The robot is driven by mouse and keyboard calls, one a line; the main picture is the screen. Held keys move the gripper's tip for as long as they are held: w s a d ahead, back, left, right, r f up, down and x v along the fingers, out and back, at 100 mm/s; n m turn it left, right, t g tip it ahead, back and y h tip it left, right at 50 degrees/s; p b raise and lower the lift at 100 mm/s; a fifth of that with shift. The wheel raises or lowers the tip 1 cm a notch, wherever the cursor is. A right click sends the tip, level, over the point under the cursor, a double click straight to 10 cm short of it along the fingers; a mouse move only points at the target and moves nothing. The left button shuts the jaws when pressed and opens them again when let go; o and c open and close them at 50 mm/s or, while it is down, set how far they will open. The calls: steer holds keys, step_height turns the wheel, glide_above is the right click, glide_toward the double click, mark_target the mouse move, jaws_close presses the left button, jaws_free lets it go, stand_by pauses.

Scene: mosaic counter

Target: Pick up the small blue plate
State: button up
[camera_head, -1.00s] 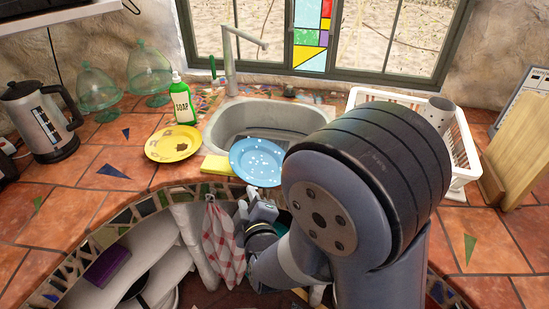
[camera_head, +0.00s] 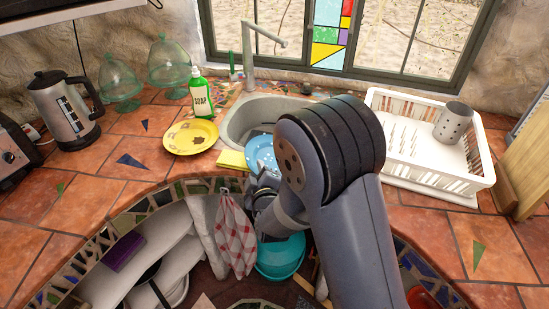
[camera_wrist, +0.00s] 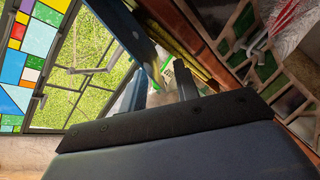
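The small blue plate (camera_head: 260,151) with white specks lies at the front edge of the sink (camera_head: 238,122). My arm covers its right part in the head view. My gripper (camera_head: 265,180) is close to the plate's near side, mostly hidden by my wrist and arm. In the wrist view the two fingers (camera_wrist: 160,88) stand apart with a gap between them. A dark blue slab at the top (camera_wrist: 122,28), likely the plate seen near edge-on, ends just beyond the fingertips. I cannot tell whether they touch it.
A yellow plate (camera_head: 190,137), a yellow sponge (camera_head: 231,160) and a green soap bottle (camera_head: 201,97) are left of the blue plate. A white dish rack (camera_head: 425,175) with a grey cup (camera_head: 453,122) stands right. A checked towel (camera_head: 236,235) and teal bowl (camera_head: 281,256) are below the counter.

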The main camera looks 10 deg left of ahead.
steer(key=shift+c, duration=0.2)
jaws_close()
steer(key=shift+r, duration=0.15)
stand_by(0.4)
